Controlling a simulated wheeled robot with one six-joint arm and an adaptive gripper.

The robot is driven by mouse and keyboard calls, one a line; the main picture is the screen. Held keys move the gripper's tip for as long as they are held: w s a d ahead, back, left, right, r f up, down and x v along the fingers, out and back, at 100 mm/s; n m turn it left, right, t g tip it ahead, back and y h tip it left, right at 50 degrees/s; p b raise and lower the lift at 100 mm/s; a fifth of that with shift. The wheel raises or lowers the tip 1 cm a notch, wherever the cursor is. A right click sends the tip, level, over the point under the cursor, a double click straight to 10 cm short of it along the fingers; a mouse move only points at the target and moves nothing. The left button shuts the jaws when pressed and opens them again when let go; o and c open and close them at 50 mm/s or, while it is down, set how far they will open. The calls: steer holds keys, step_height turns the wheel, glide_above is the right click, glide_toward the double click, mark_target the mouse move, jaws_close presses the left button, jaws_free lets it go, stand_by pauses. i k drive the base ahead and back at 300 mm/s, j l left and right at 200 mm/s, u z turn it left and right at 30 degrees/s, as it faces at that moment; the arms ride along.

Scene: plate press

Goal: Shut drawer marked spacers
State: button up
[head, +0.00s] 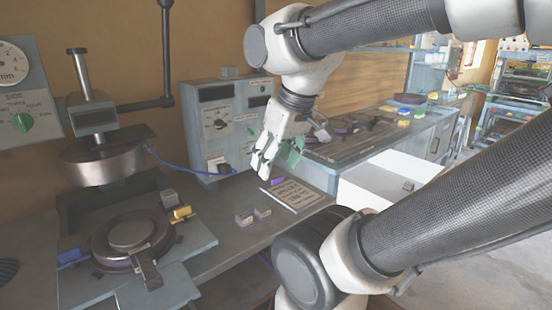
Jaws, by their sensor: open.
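A white drawer (362,197) stands pulled out from under the bench at the centre right, in the head view. A small grey block (408,185) lies inside it. Its front is partly hidden behind my arm, and no spacers label can be read from here. My gripper (263,168) is open and empty, pointing down above the bench to the left of the drawer. It is apart from the drawer.
A printed card with a purple block (277,181) lies below my gripper, with two small grey blocks (253,216) to its left. A press (105,160) stands at left and a grey control box (222,125) behind.

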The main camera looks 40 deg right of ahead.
mark_target(377, 183)
steer(key=k+l+z, duration=0.45)
steer(key=z, duration=1.5)
steer(key=i+j, duration=0.1)
steer(key=j, duration=0.6)
steer(key=i+j+u, duration=0.1)
steer(key=j, duration=0.25)
steer(key=i, duration=0.05)
